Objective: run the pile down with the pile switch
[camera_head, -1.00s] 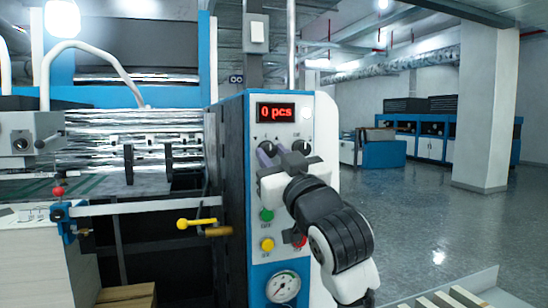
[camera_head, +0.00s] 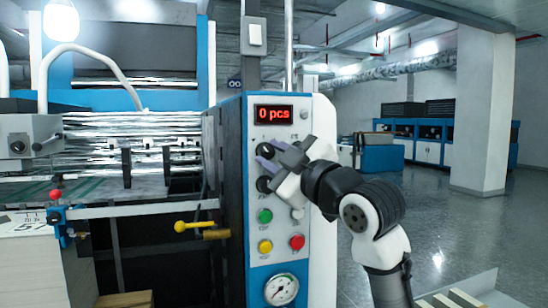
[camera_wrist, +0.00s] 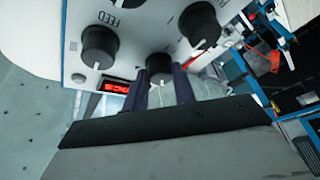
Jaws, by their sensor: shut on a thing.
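My gripper (camera_head: 266,158) reaches the control panel (camera_head: 285,218) from the right, turned with its dark fingers pointing left. In the wrist view my gripper (camera_wrist: 162,88) has a finger on each side of a black rotary knob (camera_wrist: 160,65) and is shut on it. This is the panel's upper left knob, mostly hidden in the head view; its label is not legible. A second black knob (camera_head: 264,184) sits just below it. The FEED knob (camera_wrist: 100,46) is beside it. A white stack of sheets (camera_head: 32,272) stands at far left.
The red display (camera_head: 274,114) reads 0 pcs. Green (camera_head: 265,216), yellow (camera_head: 265,247) and red (camera_head: 297,241) buttons and a gauge (camera_head: 281,289) sit below the knobs. A yellow lever (camera_head: 194,225) juts out left of the panel.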

